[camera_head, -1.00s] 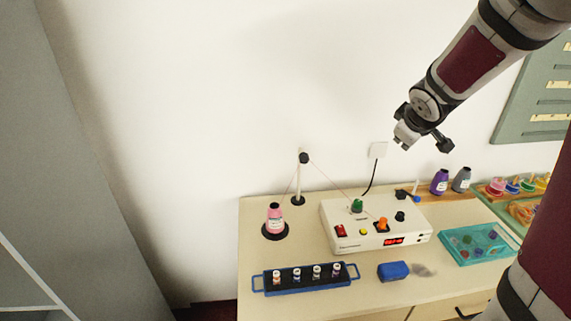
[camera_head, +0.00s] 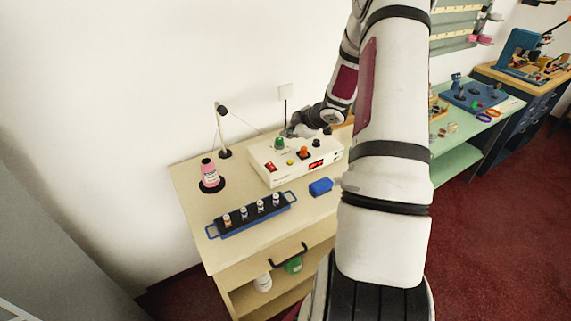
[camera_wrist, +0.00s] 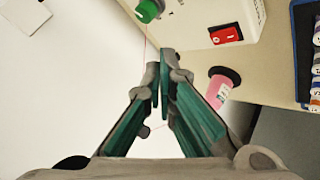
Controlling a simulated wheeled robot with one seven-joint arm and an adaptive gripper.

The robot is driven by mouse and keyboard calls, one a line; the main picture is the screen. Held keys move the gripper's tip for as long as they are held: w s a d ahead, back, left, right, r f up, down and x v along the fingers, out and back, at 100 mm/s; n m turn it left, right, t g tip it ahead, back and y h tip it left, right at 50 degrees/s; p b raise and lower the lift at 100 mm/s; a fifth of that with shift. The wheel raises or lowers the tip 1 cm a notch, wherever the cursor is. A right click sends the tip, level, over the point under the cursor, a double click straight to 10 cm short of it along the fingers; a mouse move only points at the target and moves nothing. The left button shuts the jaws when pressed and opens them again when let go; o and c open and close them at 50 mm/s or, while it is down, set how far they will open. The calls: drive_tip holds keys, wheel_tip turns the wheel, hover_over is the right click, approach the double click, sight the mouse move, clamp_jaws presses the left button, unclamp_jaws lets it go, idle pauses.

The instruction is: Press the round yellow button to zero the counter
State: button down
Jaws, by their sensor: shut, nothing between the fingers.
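The round yellow button (camera_head: 290,162) is on the sloped front of a white counter box (camera_head: 285,179), between a red rocker switch (camera_head: 270,167) and an orange knob (camera_head: 304,151). My gripper (camera_head: 290,132) is at the back edge of the box, near the green knob (camera_head: 279,143), behind the button and apart from it. In the wrist view its closed fingertips (camera_wrist: 163,60) are empty. That view shows the green knob (camera_wrist: 149,9) and red switch (camera_wrist: 226,33) on the box; the yellow button is out of view there.
A blue rack of small vials (camera_head: 250,213) and a blue block (camera_head: 320,187) lie in front. My arm covers the table's right side.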

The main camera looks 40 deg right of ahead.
drive_tip(key=shift+f, duration=0.1)
drive_tip(key=b, duration=0.7)
hover_over(289, 163)
drive_tip(key=f, duration=0.6)
drive_tip(key=shift+w+f, duration=0.15)
drive_tip(key=shift+w, duration=0.1)
drive_tip(key=shift+s+f, duration=0.15)
drive_tip(key=shift+f, duration=1)
drive_tip(key=shift+f, duration=0.4)
drive_tip(key=shift+f, duration=0.35)
idle(0.6)
drive_tip(key=shift+r, duration=0.15)
idle(0.3)
drive_tip(key=shift+r+p, duration=0.65)
